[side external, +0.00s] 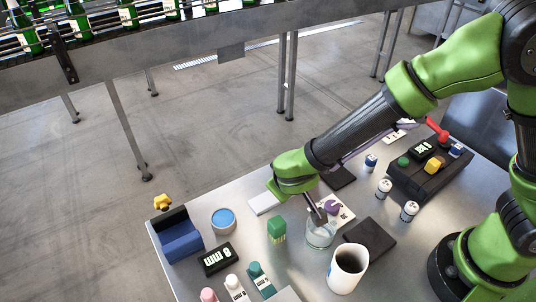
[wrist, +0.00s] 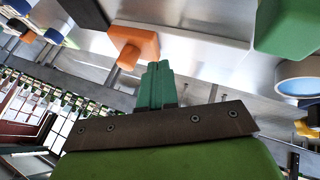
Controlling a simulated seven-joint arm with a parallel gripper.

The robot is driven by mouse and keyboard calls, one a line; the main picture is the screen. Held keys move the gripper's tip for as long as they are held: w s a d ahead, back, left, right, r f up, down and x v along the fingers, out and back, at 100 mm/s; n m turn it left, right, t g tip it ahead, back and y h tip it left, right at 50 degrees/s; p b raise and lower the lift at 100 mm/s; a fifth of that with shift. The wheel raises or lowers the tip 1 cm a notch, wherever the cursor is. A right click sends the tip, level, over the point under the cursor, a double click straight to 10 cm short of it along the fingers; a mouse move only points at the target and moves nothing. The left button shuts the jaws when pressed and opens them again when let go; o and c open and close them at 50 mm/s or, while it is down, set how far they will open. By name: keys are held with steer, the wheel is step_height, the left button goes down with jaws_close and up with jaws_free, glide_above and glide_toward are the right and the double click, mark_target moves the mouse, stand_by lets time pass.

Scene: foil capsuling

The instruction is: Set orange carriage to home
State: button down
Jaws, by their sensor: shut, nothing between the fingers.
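The orange carriage (wrist: 134,45) shows in the wrist view as a small block with a narrower stem, beside a pale white bar (wrist: 190,47). In the side view I cannot see it near the white plate (side external: 264,203); my wrist may hide it. My gripper (side external: 317,217) points down by the glass beaker in the side view; whether it touches the glass I cannot tell. In the wrist view my gripper's teal fingers (wrist: 157,68) are together and empty, with their tips just below the orange carriage in the picture. Contact with it is unclear.
A glass beaker (side external: 319,238), a green block (side external: 277,230), a white mug (side external: 345,274) and a blue tin (side external: 223,220) stand close by. A black device (side external: 430,178) with coloured knobs is at right.

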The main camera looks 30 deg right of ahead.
steer(key=v, duration=1)
steer(key=shift+a, duration=0.25)
steer(key=s+d+r+m+y, duration=0.3)
steer(key=s+d+r, duration=0.1)
steer(key=d, duration=0.6)
steer(key=s+d+r+m+t+y, duration=0.1)
steer(key=s+d+r+m+y, duration=0.1)
steer(key=d+r, duration=0.5)
steer(key=s+d+y, duration=0.1)
steer(key=s+d, duration=0.1)
steer(key=shift+d+r+m, duration=0.15)
steer(key=shift+d+m, duration=0.25)
steer(key=shift+s, duration=0.1)
